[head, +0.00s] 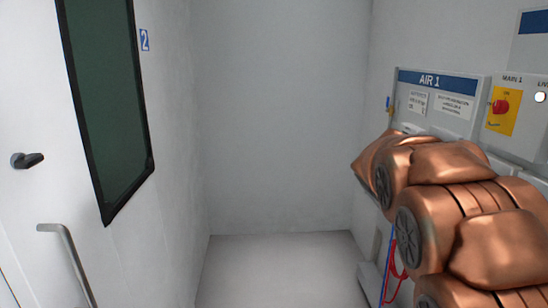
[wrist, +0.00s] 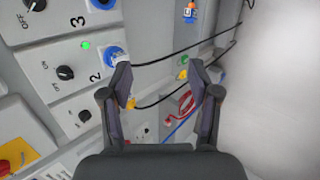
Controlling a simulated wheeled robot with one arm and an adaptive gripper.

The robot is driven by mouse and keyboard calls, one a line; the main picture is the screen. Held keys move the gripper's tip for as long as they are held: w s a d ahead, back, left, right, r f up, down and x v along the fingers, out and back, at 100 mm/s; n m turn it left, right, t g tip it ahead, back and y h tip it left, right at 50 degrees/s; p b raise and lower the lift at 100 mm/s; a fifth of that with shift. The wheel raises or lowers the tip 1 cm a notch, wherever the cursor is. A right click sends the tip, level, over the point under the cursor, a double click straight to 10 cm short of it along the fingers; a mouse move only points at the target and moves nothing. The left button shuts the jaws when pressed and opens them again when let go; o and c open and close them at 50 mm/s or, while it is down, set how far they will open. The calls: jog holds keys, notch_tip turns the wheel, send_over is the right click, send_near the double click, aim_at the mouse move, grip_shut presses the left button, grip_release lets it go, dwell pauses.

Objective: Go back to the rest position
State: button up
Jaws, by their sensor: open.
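My gripper (wrist: 161,88) shows in the wrist view with its two dark fingers spread apart and nothing between them. Its left finger overlaps the picture area beside a blue plug (wrist: 115,57) at the socket marked 2; I cannot tell whether they touch. My copper-coloured arm reaches in from the right in the head view, in front of the wall panels. The gripper itself does not show in that view.
The AIR 1 panel (head: 437,82) and a red knob on yellow (head: 500,106) are on the right wall. Black cables (wrist: 185,57) and a red hose (wrist: 186,106) lie beyond the fingers. A door (head: 35,110) stands left. The floor (head: 280,265) ahead is clear.

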jog(key=s+a+f+y+p, duration=0.2)
jog(key=s+a+f+y, duration=0.1)
jog(key=s+a, duration=0.9)
jog(key=s+a+f+y+p, duration=0.2)
jog(key=s+a+y, duration=0.4)
jog(key=s+a, duration=0.7)
jog(key=shift+s+f+g+p, duration=0.3)
jog(key=shift+f+p, duration=0.1)
jog(key=shift+p, duration=0.15)
